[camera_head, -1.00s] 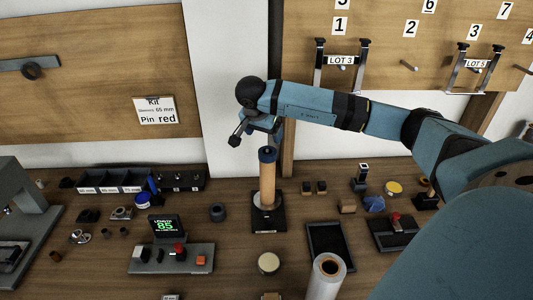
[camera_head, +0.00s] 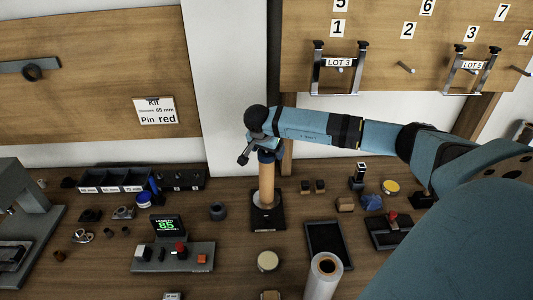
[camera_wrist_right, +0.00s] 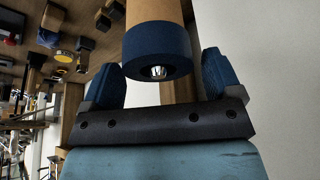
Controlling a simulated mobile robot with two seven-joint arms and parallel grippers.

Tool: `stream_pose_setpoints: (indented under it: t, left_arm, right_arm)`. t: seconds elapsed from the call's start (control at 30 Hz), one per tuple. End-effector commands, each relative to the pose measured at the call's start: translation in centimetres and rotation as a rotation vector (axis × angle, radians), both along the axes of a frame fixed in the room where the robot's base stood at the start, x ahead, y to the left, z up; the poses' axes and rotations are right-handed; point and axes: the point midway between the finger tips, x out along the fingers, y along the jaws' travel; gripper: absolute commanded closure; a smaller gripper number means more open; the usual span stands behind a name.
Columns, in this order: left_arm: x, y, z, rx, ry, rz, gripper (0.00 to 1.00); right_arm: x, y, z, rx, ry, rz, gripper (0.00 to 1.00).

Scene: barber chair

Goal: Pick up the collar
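A dark blue collar (camera_head: 269,156) sits at the top of an upright tan cylinder (camera_head: 266,184) on a black stand. In the right wrist view the collar (camera_wrist_right: 158,55) is a thick blue ring around the cylinder's end, with a metal tip in its middle. My right gripper (camera_head: 262,150) is at the top of the cylinder and partly hides the collar. In the right wrist view its two blue-padded fingers (camera_wrist_right: 163,78) are apart, one on each side of the collar, with visible gaps. My left gripper is not in view.
A dark ring (camera_head: 217,211) lies left of the stand (camera_head: 267,222). A control box with a green display (camera_head: 166,226) is at front left. A black tray (camera_head: 324,240) and a pale roll (camera_head: 323,275) are at front right. A wall panel (camera_head: 410,45) stands behind.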

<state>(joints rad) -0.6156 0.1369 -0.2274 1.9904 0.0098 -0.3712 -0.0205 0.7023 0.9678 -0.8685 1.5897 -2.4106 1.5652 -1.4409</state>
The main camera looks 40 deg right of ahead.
Motion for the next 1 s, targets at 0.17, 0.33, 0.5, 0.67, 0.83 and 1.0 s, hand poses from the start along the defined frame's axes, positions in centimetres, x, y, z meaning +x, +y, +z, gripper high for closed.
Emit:
stream_pose_setpoints:
  t: [0.17,0.33,0.5,0.67,0.83,1.0]
  left_arm:
    - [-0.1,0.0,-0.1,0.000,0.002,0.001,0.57]
    - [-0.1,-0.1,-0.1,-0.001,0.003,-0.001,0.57]
    - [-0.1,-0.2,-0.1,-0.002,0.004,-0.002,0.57]
    - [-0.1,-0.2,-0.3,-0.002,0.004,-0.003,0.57]
    - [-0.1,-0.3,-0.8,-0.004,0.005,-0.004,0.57]
    - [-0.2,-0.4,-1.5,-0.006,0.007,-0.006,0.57]
  right_arm:
    - [0.0,0.0,0.0,0.000,0.000,0.000,0.56]
    - [0.0,0.0,0.0,0.000,0.000,0.000,0.69]
    - [0.0,0.0,0.1,0.000,0.000,0.000,0.69]
    - [0.0,0.0,0.9,-0.001,-0.001,-0.001,0.69]
    - [0.0,0.0,3.2,-0.001,-0.003,0.000,0.69]
    - [0.1,0.0,7.3,-0.001,-0.006,0.000,0.69]
